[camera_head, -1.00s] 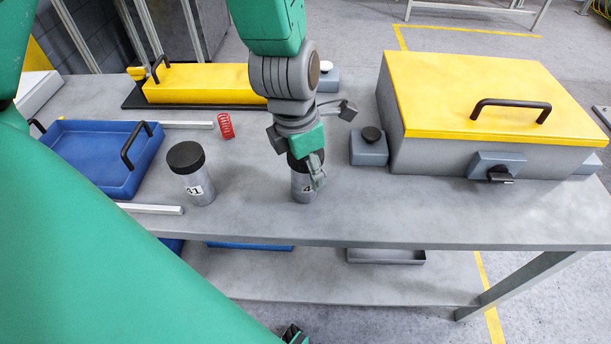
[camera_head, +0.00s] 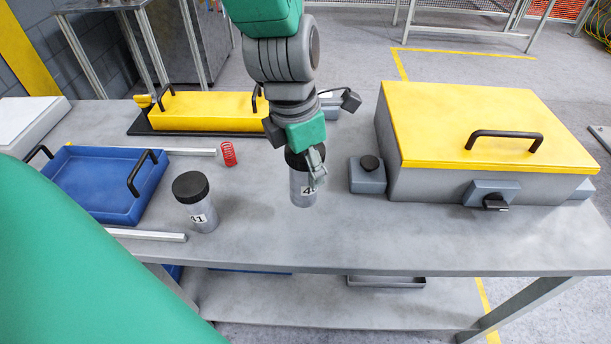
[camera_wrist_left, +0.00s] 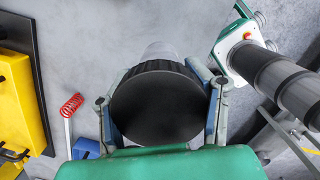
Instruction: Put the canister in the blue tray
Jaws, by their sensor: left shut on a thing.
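My left gripper (camera_head: 306,168) is shut on a grey canister (camera_head: 302,190) with a black lid, held upright. The canister appears a little above the table; its label is partly hidden by a finger. In the left wrist view the black lid (camera_wrist_left: 158,105) sits between the two fingers. The blue tray (camera_head: 103,207) with two black handles is on the table at the left and looks empty. A second canister (camera_head: 201,215), marked 41, stands between the tray and my left gripper. My right gripper is not in view.
A yellow-lidded grey box (camera_head: 420,185) and a small grey block with a black knob (camera_head: 368,178) stand to the right. A long yellow case (camera_head: 205,112) lies behind. A red spring (camera_head: 228,154) and metal bars (camera_head: 150,235) lie near the tray.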

